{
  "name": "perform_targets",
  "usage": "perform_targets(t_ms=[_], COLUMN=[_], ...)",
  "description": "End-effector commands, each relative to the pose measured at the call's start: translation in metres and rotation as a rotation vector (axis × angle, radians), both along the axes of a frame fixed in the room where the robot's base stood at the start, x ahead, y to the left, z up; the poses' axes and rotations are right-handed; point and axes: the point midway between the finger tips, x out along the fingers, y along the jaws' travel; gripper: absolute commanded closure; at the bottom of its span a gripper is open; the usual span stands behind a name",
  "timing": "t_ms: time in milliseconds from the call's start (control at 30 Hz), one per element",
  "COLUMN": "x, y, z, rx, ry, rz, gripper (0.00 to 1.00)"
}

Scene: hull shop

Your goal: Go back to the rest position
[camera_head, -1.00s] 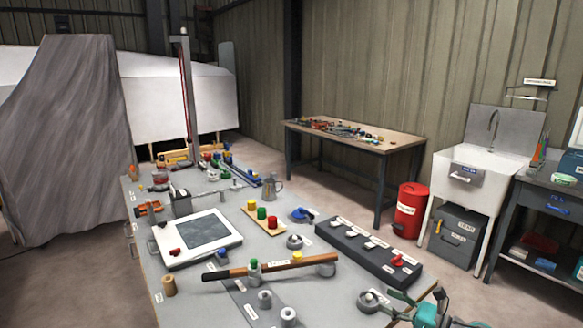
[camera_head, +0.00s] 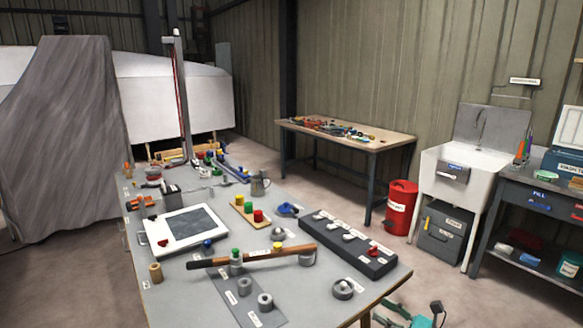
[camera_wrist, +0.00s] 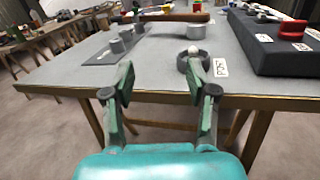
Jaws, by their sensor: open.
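My gripper (camera_wrist: 160,85) is open and empty in the wrist view, with its two green fingers spread apart. It is in front of the near edge of the grey workbench (camera_wrist: 75,75). A grey ring (camera_wrist: 185,62) with a light round top lies on the bench beyond the right finger. In the head view, part of my arm (camera_head: 425,315) shows low at the right, off the bench's near corner.
The bench holds a dark switch box (camera_head: 350,243), a wooden-handled bar (camera_head: 250,257), a white framed panel (camera_head: 185,228) and several small fittings. A red bin (camera_head: 400,208) and a white sink (camera_head: 460,172) stand at the right. Open floor lies between.

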Motion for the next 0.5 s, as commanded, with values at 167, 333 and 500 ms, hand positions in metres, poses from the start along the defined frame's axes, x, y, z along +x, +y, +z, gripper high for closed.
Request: perform_targets(t_ms=[167, 333, 500], x=[-0.020, -0.047, -0.093], y=[0.017, 0.035, 0.058], z=[-0.012, -0.025, -0.040], rx=[0.100, 0.235, 0.446], ry=[0.039, 0.092, 0.182], rz=[-0.013, -0.032, -0.059], gripper=[0.43, 0.43, 0.43])
